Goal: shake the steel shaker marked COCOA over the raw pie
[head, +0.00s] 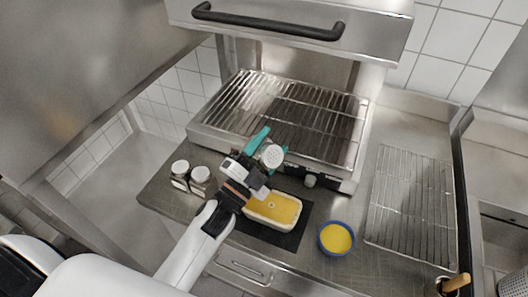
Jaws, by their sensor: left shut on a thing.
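My left gripper (268,165) is shut on a steel shaker (272,156). The shaker's round, pale perforated top faces the camera; its body is mostly hidden by the gripper, and no marking can be read. The raw pie (283,208) has a yellow filling in a white oblong dish and lies on a dark mat. The gripper and shaker appear just above the pie's far left side in the picture, and the gripper covers part of that side. My right gripper is not in view.
Two more shakers (180,168) (200,175) stand left on the steel counter. A blue bowl (337,238) of yellow liquid stands right of the dark mat (285,238). A grill with a wire grate (290,112) is behind; a wire rack (411,205) lies right. A wooden handle (456,283) shows lower right.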

